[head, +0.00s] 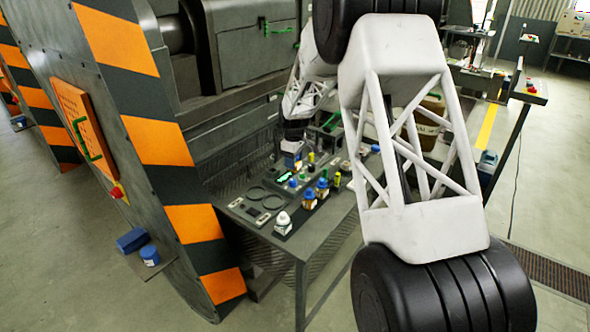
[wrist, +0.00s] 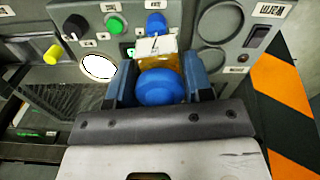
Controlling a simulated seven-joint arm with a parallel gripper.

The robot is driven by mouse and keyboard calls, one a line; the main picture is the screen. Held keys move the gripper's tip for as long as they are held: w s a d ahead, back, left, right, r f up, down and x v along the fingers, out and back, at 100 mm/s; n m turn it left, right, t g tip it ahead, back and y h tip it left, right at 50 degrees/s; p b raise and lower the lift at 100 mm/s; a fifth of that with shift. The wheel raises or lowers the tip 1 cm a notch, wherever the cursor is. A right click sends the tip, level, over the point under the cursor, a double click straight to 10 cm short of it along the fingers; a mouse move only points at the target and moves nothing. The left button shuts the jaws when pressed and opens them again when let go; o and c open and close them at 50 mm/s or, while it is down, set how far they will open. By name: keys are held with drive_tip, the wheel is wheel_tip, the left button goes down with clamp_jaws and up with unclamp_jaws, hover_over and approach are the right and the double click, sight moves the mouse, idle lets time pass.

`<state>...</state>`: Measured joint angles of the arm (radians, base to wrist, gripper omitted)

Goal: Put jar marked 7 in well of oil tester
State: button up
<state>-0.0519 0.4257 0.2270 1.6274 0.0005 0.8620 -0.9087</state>
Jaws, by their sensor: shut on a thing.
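In the wrist view my gripper (wrist: 160,80) is shut on a jar (wrist: 175,62) with a blue lid, amber contents and a white label on top. A dark mark shows on the label, but I cannot read it surely as 7. The jar is held over a grey panel (wrist: 75,45), apparently the oil tester, with knobs and round recesses; one recess (wrist: 216,22) lies right of the jar. Whatever is directly beneath the jar is hidden. In the head view my gripper (head: 293,150) is above the bench's far part; the held jar cannot be made out.
On the bench (head: 300,247) stand a white-lidded jar (head: 283,224) and blue-lidded jars (head: 309,199), nearer than my gripper. Two dark rings (head: 273,202) lie on a flat plate beside them. A large machine with an orange-striped edge (head: 158,140) stands left. The wrist view shows several knobs close by.

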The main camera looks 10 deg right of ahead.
drive_tip(key=w+d+n, duration=0.2)
drive_tip(key=w+n, duration=0.1)
drive_tip(key=w, duration=1.3)
drive_tip(key=shift+w+f, duration=0.25)
drive_tip(key=shift+f, duration=0.2)
drive_tip(key=shift+f, duration=2.25)
drive_tip(key=shift+f, duration=1.05)
idle(2.0)
drive_tip(key=o, duration=1.2)
